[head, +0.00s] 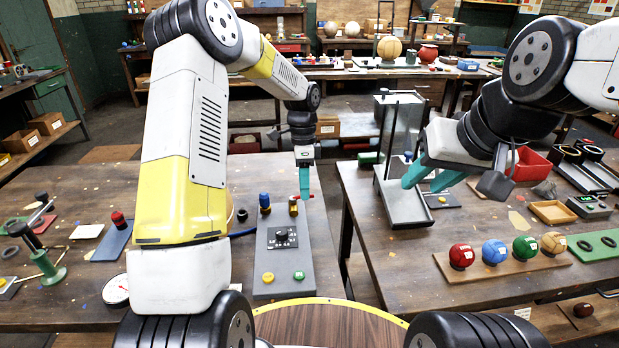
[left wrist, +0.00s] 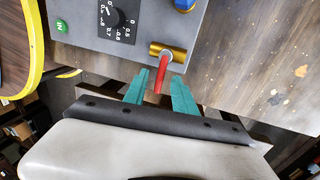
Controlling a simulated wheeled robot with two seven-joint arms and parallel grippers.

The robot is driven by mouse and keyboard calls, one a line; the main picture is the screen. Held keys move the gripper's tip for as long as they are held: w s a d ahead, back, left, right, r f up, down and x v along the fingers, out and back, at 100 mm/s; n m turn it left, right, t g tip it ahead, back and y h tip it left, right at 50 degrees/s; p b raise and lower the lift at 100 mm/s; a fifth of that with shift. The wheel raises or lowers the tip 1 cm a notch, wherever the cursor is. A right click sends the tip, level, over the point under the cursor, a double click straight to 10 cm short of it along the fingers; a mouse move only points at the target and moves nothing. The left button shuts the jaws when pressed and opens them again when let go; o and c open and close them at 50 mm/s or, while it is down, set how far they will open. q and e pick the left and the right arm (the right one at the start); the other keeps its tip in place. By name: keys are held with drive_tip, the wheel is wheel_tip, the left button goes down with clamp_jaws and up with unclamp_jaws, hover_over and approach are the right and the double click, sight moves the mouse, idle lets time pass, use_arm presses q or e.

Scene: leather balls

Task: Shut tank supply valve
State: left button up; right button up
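A brass valve (left wrist: 168,52) with a red lever (left wrist: 159,80) is on the edge of a grey panel (left wrist: 135,55). In the head view the brass valve (head: 293,206) is at the panel's far right corner. My left gripper (left wrist: 160,94) is open, with its teal fingers on either side of the red lever's end and gaps visible beside it. In the head view my left gripper (head: 304,182) is just above and right of the valve and largely hides the lever. My right gripper (head: 428,178) is open and empty by the right bench.
The panel (head: 284,262) also bears a black dial (head: 282,236), yellow and green buttons and a blue-topped fitting (head: 264,202). A round gauge (head: 117,290) lies left. Several coloured balls stand on a wooden rack (head: 505,268) on the right bench. A gap separates the benches.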

use_arm(q)
wheel_tip(320, 180, up, 7)
drive_tip(key=w, duration=0.1)
drive_tip(key=shift+w+a+r, duration=0.15)
drive_tip(key=shift+w+r, duration=0.05)
drive_tip(key=s+a+r+n+t, duration=0.4)
drive_tip(key=s+r+n, duration=0.3)
drive_tip(key=s+r, duration=0.6)
drive_tip(key=s+a+n+t+h, duration=0.1)
drive_tip(key=s+n+t, duration=0.3)
drive_tip(key=s+n, duration=0.4)
drive_tip(key=s+r, duration=0.1)
drive_tip(key=s, duration=0.5)
drive_tip(key=shift+a+h, duration=0.25)
drive_tip(key=shift+h, duration=0.15)
